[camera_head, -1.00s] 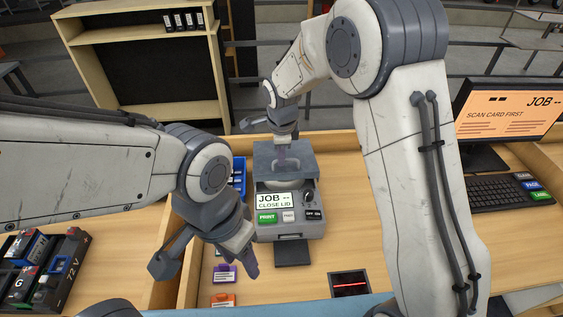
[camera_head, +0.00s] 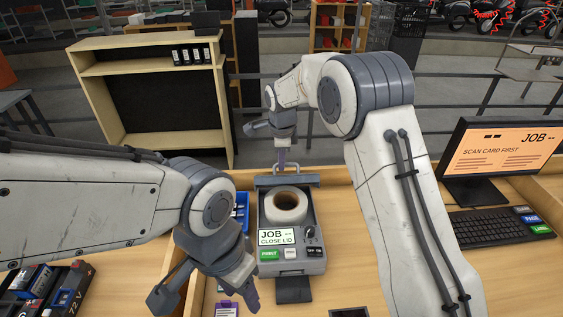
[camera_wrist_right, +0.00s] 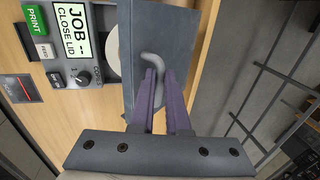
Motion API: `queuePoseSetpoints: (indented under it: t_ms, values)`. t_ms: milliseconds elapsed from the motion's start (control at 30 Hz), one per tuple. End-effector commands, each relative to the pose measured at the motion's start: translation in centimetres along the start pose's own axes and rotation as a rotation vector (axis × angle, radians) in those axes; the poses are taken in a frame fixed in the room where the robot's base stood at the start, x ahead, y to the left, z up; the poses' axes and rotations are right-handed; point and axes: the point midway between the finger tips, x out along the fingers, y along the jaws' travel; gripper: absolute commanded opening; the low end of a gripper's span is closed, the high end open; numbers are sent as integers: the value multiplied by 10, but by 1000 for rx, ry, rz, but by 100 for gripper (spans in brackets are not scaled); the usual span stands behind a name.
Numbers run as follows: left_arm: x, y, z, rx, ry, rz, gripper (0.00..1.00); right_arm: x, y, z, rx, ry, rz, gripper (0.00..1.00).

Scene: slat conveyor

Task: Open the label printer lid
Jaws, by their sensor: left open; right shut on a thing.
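The grey label printer (camera_head: 292,240) stands on the wooden bench. Its screen (camera_head: 276,236) reads "JOB -- CLOSE LID". Its lid (camera_head: 287,180) stands raised at the back, and a white label roll (camera_head: 286,206) shows inside. My right gripper (camera_head: 282,160) is behind the roll at the lid's top edge. In the right wrist view its purple fingers (camera_wrist_right: 160,98) are shut on the lid's curved metal handle (camera_wrist_right: 155,62), in front of the lid (camera_wrist_right: 155,45). My left gripper (camera_head: 248,292) is open and empty, left of the printer's front and apart from it.
A monitor (camera_head: 505,152) and keyboard (camera_head: 490,208) stand at the right. Black battery packs (camera_head: 60,290) lie at the lower left. A blue bin (camera_head: 241,212) is just left of the printer.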

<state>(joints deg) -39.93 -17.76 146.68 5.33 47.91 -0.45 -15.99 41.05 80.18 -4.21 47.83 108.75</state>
Motion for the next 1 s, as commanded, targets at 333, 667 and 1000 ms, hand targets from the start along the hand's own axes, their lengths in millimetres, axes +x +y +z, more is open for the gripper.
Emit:
queuePoseSetpoints:
  t_ms: [333,667,1000]
  values:
    - [1,0,0,0,0,0,50,6,3,-1,-1,3,8,44]
    - [2,0,0,0,0,0,50,1,1,0,0,1,3,44]
    - [26,-2,1,-1,0,0,50,-51,1,0,0,0,-3,44]
